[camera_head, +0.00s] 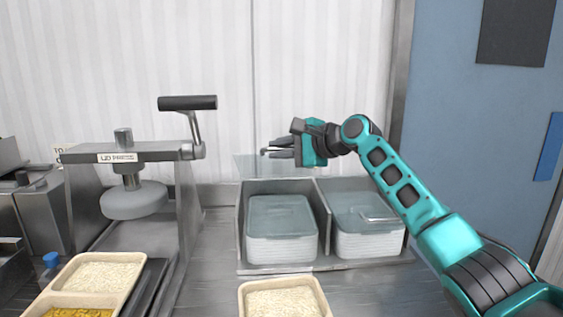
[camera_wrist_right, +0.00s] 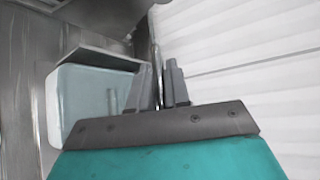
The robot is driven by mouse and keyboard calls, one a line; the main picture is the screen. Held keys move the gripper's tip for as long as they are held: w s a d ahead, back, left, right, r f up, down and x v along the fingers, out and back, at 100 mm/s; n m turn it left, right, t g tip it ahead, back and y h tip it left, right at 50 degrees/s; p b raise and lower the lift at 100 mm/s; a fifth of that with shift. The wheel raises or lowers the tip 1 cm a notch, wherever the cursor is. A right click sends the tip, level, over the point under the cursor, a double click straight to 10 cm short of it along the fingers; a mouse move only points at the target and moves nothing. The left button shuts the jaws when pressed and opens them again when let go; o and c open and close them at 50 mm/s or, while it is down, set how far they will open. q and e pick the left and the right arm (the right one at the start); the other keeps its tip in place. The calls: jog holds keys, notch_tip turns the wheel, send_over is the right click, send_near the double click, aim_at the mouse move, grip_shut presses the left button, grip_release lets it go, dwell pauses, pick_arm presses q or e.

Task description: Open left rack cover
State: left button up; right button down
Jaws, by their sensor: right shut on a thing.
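The metal rack (camera_head: 239,228) has two side-by-side compartments with stacked white trays. The clear left rack cover (camera_head: 248,165) looks raised, standing up behind the left compartment, and the left tray stack (camera_head: 282,248) shows beneath it. My right gripper (camera_head: 272,151) is above the back of the left compartment, shut on the cover's thin handle (camera_head: 263,151). In the right wrist view the fingers (camera_wrist_right: 165,85) close around a thin metal bar (camera_wrist_right: 155,58). The right compartment has a handle (camera_head: 380,217) lying over its trays. My left gripper is not in view.
A press (camera_head: 135,200) with a lever stands to the left. A tray of rice (camera_head: 283,299) lies in front of the rack, and another food tray (camera_head: 95,275) lies at the lower left. A corrugated wall (camera_head: 320,70) is close behind the rack.

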jog(key=shift+w+r, duration=0.2)
jog(key=shift+r, duration=0.1)
jog(key=c, duration=1.2)
grip_release()
